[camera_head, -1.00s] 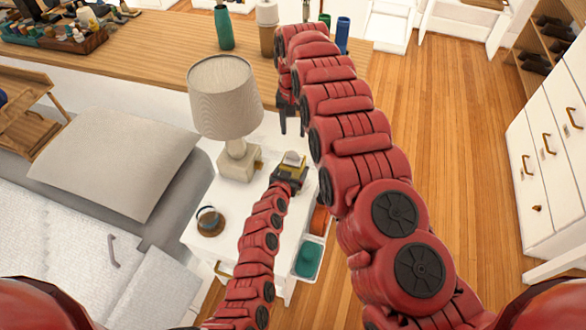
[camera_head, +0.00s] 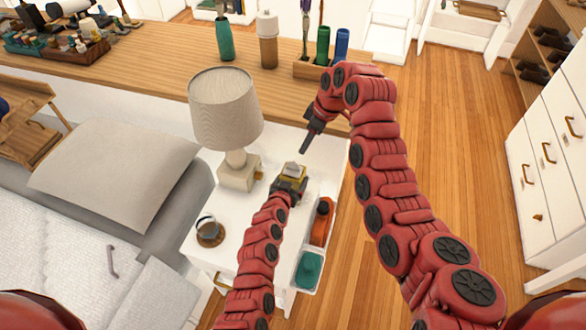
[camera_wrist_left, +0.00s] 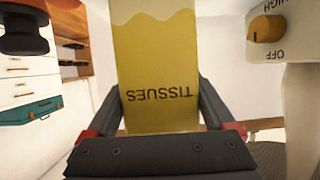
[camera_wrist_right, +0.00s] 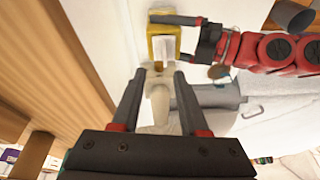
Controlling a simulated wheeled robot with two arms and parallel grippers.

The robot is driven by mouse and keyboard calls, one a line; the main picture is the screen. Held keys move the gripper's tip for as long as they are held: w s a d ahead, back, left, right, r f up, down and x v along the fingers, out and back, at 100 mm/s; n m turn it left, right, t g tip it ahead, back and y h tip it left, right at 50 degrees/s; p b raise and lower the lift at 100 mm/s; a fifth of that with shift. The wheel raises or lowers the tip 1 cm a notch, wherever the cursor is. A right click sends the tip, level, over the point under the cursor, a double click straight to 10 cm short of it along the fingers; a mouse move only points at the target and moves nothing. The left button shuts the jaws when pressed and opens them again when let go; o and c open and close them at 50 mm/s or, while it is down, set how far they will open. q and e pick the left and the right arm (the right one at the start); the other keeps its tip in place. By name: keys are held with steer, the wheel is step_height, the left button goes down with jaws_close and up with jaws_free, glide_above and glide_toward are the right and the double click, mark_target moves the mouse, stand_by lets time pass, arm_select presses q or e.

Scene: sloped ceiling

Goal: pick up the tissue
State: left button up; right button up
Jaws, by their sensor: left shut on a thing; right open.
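The tissue box (camera_wrist_left: 160,75) is yellow and labelled "TISSUES". It fills the middle of the left wrist view between my left gripper's fingers. In the head view my left gripper (camera_head: 290,182) is shut on it above the white nightstand (camera_head: 262,250), with white tissue (camera_head: 293,170) at its top. The right wrist view shows the box (camera_wrist_right: 163,42) from above, with white tissue in its opening. My right gripper (camera_head: 306,146) is open and empty, up and behind the box near the wooden counter's edge. In its own wrist view its fingers (camera_wrist_right: 155,95) are apart.
A lamp (camera_head: 225,110) stands left of the box, close to my left gripper. A glass jar (camera_head: 209,230) sits on the nightstand's front left. A side tray holds a red-orange item (camera_head: 321,222) and a teal item (camera_head: 309,268). Bottles and a holder (camera_head: 312,68) stand on the counter (camera_head: 150,57).

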mark_target(292, 162)
steer(key=shift+n+y, duration=0.4)
steer(key=shift+n, duration=0.5)
steer(key=x, duration=0.5)
steer(key=shift+s+a+f, duration=0.15)
steer(key=shift+s, duration=0.1)
steer(key=x, duration=0.4)
steer(key=shift+a+f, duration=0.2)
steer(key=shift+a, duration=0.15)
steer(key=shift+w+a+f, duration=0.1)
steer(key=shift+f, duration=0.15)
jaws_close()
